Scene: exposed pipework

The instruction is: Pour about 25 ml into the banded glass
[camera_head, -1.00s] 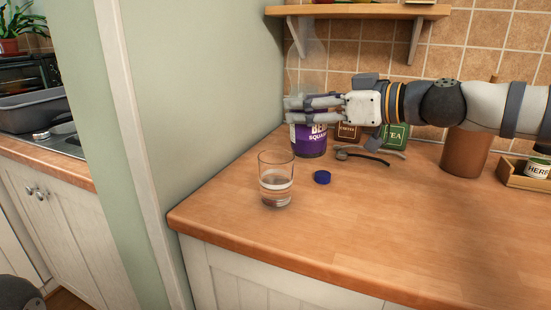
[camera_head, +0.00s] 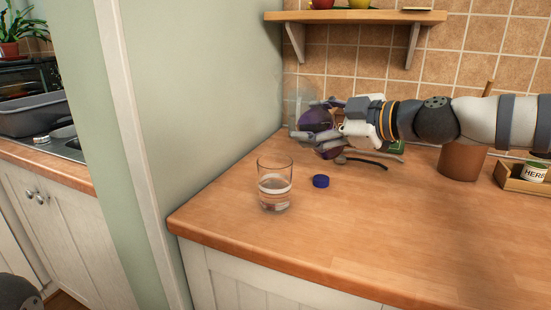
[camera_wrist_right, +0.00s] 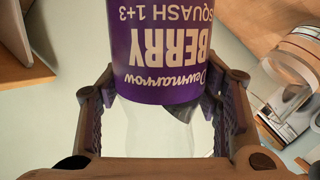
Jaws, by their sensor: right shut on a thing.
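The banded glass (camera_head: 275,172) stands upright near the counter's front left edge, with a pale band around its middle. Whether it holds liquid I cannot tell. My right gripper (camera_head: 316,124) is shut on the squash bottle (camera_head: 318,118), behind and to the right of the glass in the picture. The bottle is tilted, with its purple label partly hidden by my fingers. In the right wrist view, the purple berry squash label (camera_wrist_right: 160,50) shows upside down above a clear part between my fingers (camera_wrist_right: 160,115).
A blue cap (camera_head: 321,181) lies on the wooden counter (camera_head: 370,230) right of the glass. A dark-handled utensil (camera_head: 365,161), a brown container (camera_head: 462,162) and a herb tin in a wooden tray (camera_head: 520,184) stand or lie behind. The green wall (camera_head: 200,110) borders the left.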

